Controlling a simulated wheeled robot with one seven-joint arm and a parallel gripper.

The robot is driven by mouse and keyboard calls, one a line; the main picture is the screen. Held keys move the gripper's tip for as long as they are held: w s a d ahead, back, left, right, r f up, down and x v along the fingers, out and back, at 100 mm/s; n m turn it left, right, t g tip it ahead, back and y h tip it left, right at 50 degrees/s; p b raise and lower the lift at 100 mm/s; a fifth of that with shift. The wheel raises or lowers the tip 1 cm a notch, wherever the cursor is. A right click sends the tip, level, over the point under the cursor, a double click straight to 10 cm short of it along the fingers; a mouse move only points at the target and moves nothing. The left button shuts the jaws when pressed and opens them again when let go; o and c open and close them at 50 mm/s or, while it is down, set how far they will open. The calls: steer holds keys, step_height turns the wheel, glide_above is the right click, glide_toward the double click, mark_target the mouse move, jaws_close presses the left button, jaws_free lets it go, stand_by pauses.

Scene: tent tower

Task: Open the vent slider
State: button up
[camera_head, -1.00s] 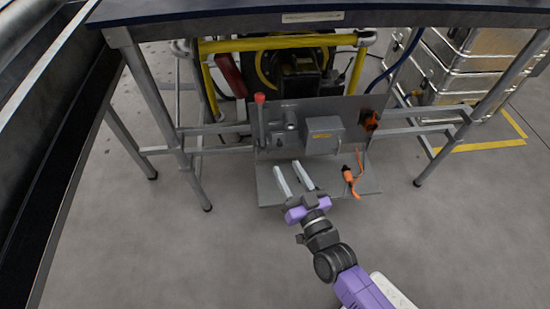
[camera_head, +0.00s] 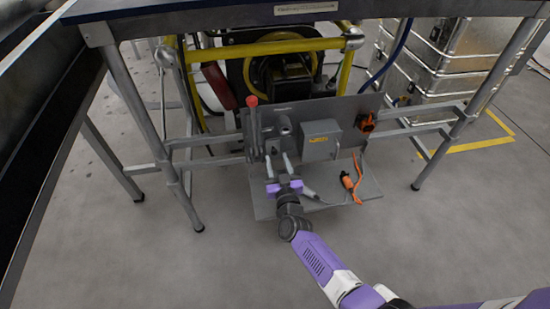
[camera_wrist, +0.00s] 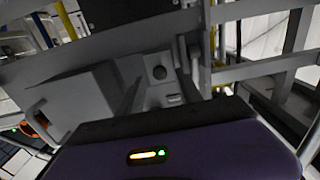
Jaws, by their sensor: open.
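A grey upright panel (camera_head: 359,108) stands on a low shelf under the table. A lever with a red knob (camera_head: 252,101) is at its left, and a small grey housing with a rounded top (camera_head: 283,126) is beside it. I cannot tell for sure which part is the vent slider. The small housing also shows in the wrist view (camera_wrist: 158,90), with a dark round spot. My gripper (camera_head: 278,158) is open and empty, its two light fingers pointing at the panel's lower left below the housing. Contact cannot be told.
A grey box (camera_head: 320,141) is fixed on the panel to the right of the housing. An orange connector (camera_head: 348,182) with its cable lies on the shelf (camera_head: 325,202). Table legs (camera_head: 150,110) stand on both sides. The floor in front is clear.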

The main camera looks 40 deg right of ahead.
mark_target(274, 150)
steer(key=shift+b+x, duration=0.4)
steer(key=shift+x, duration=1.05)
steer(key=shift+c, duration=0.4)
jaws_close()
